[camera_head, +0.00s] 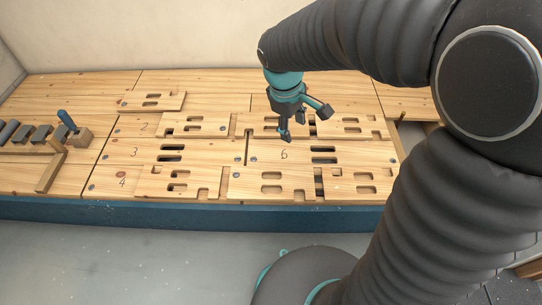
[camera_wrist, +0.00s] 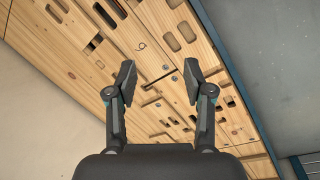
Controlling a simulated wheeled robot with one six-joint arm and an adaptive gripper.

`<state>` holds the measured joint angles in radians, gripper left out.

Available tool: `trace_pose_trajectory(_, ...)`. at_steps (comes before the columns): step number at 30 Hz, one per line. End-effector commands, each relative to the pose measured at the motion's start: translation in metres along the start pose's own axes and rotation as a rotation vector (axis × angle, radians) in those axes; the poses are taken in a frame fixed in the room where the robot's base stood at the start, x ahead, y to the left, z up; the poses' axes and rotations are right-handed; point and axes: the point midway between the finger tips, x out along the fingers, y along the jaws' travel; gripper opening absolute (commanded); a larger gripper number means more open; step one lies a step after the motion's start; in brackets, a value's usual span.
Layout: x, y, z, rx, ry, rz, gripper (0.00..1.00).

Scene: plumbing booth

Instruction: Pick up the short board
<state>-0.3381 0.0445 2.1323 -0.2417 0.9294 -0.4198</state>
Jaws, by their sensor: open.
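Several flat wooden boards with slots and notches lie on the wooden bench. A small board (camera_head: 172,106) lies at the back left, and another short one (camera_head: 205,131) lies just in front of it. I cannot tell for certain which is the short board. My gripper (camera_head: 304,124) hangs over the right part of the boards, near the number 6, with its fingers apart and nothing between them. In the wrist view my gripper (camera_wrist: 160,78) is open above a board (camera_wrist: 145,65) marked with that number. The gap between fingertips and boards is hard to judge.
Marks 2, 3 and 4 show on the left boards. The blue front edge (camera_head: 210,213) bounds the bench. A wall stands behind.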

Motion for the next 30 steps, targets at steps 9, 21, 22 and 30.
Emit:
trace_pose_trajectory(9,0.110,-0.030,-0.082,-0.407,-0.165,-0.023,0.52)
trace_pose_trajectory(21,0.180,-0.059,-0.120,-0.655,-0.259,-0.037,0.52)
trace_pose_trajectory(22,0.183,-0.059,-0.120,-0.658,-0.260,-0.037,0.52)
trace_pose_trajectory(30,0.228,-0.058,-0.108,-0.658,-0.263,-0.039,0.52)
